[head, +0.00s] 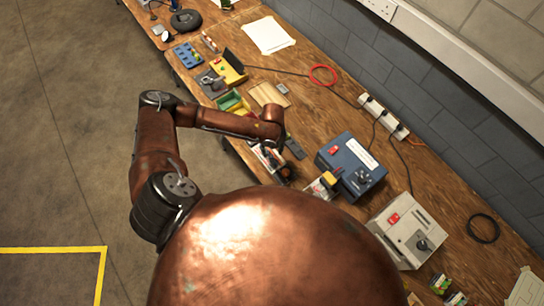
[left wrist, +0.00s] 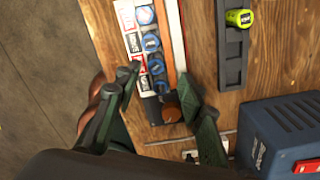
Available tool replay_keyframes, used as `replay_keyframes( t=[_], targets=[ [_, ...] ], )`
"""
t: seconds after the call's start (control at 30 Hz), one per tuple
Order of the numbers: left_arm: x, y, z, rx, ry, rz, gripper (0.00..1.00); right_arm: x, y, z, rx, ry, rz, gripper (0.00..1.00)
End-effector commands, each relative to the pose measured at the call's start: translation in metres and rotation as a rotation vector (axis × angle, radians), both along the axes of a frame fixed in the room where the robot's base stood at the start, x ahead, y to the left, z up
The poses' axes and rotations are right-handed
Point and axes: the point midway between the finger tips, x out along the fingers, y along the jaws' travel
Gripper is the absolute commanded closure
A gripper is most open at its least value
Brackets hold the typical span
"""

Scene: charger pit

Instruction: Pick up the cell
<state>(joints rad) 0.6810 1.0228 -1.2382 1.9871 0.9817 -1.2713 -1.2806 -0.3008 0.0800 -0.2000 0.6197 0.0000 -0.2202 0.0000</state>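A row of cells with blue round tops (left wrist: 152,43) stands in a narrow holder with white and red labels in the left wrist view. A yellow-green cell (left wrist: 239,18) lies apart at the far end of a dark slotted tray (left wrist: 231,66), to the right. My left gripper (left wrist: 158,80) is open, its two green-grey fingers on either side of the near part of the row. Nothing shows held between them, and I cannot tell whether they touch anything. In the head view the left gripper (head: 281,170) is small and partly hidden by the arm. My right gripper is not in view.
A blue box (head: 350,166) with a red switch stands right of the gripper; a grey box (head: 408,230) stands nearer. Green and yellow bins (head: 233,103) lie farther back. A black cable ring (head: 484,228) lies on bare wooden bench near the wall.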

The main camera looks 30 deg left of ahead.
Motion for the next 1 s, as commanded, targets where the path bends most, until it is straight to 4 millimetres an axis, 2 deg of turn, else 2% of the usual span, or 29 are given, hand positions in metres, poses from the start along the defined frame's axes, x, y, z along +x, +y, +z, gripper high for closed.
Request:
replay_keyframes(
  t=[0.3,0.6,1.0],
  targets=[
    [-0.005,0.005,-0.042,0.001,0.001,0.000,0.64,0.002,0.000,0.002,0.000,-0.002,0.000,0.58],
    [-0.004,0.003,-0.047,0.001,-0.001,-0.003,0.64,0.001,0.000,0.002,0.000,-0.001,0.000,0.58],
    [-0.003,0.003,-0.047,0.001,-0.001,-0.004,0.90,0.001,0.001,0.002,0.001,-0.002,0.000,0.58]
  ],
)
